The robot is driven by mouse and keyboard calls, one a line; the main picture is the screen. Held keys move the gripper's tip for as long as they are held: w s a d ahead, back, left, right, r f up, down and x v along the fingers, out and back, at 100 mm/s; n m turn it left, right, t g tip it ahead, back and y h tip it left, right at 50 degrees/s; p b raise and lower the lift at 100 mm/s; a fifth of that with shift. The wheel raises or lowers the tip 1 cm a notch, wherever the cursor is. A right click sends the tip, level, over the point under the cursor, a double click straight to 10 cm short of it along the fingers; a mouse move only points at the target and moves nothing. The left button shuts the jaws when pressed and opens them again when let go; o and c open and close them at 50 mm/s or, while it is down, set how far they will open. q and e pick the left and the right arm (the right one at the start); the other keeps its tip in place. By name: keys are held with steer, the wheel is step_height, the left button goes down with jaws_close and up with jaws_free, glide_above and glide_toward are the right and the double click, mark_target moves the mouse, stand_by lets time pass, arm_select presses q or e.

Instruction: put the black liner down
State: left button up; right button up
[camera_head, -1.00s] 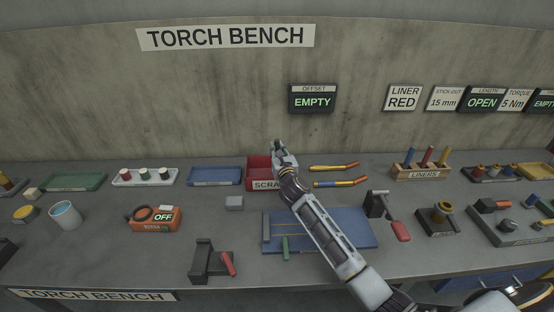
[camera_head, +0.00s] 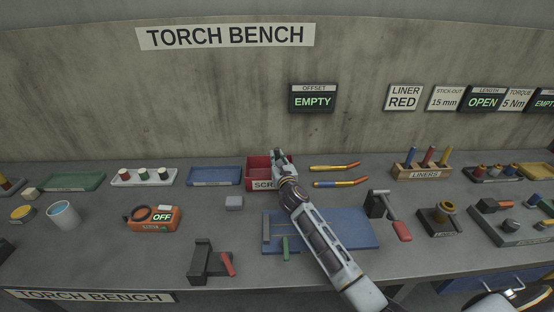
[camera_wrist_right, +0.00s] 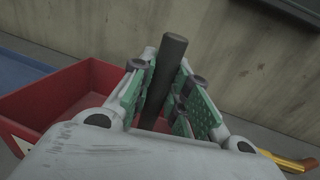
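The black liner (camera_wrist_right: 166,75) is a dark rod standing up, slightly tilted, between the green pads of my right gripper (camera_wrist_right: 160,98) in the right wrist view. The pads are closed against it, and its lower end is hidden behind the gripper body. In the head view my right gripper (camera_head: 278,156) is over the red scrap bin (camera_head: 258,164); the arm covers part of the bin and its label. The bin's red wall (camera_wrist_right: 50,100) also shows in the right wrist view.
A wooden liners rack (camera_head: 424,172) with blue, red and yellow rods stands to the right. A blue tray (camera_head: 214,176) lies just left of the bin. Two torch necks (camera_head: 336,167) lie right of it. A blue mat (camera_head: 350,228) lies in front, under my arm.

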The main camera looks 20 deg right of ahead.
steer(key=o, duration=0.3)
steer(key=shift+r, duration=0.2)
steer(key=shift+s+a, duration=0.15)
steer(key=shift+s, duration=1.85)
steer(key=shift+s+a, duration=0.2)
steer(key=shift+s, duration=1.8)
steer(key=shift+s+a, duration=0.15)
steer(key=shift+s, duration=1.85)
